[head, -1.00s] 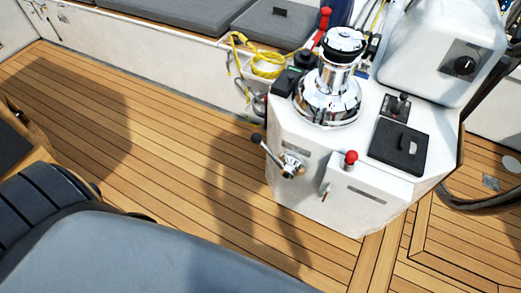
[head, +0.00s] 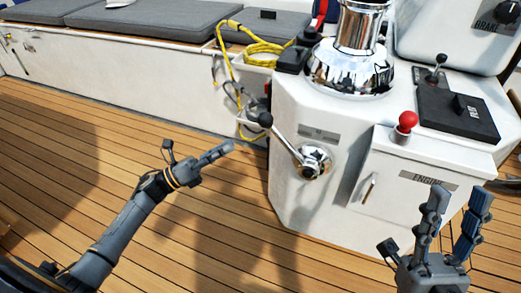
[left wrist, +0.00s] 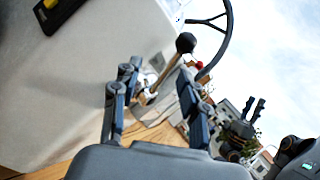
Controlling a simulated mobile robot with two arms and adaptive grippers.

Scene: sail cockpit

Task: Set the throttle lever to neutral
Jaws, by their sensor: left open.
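The throttle lever (head: 286,142) is a chrome arm with a black ball knob. It is on the side face of the white pedestal and tilts up and to the left from its round chrome hub. In the left wrist view the lever (left wrist: 166,72) shows between and beyond the fingers. My left gripper (head: 225,150) is open and empty, left of the lever and a little below its knob; it also shows in the left wrist view (left wrist: 157,72). My right gripper (head: 457,205) is open and empty, in front of the engine box.
A red-knobbed lever (head: 405,126) stands above the box marked ENGINE (head: 412,195). A chrome winch (head: 350,68) and a black panel (head: 458,112) are on top of the pedestal. Yellow rope (head: 245,45) hangs by the bench. The wooden deck (head: 90,150) at left is clear.

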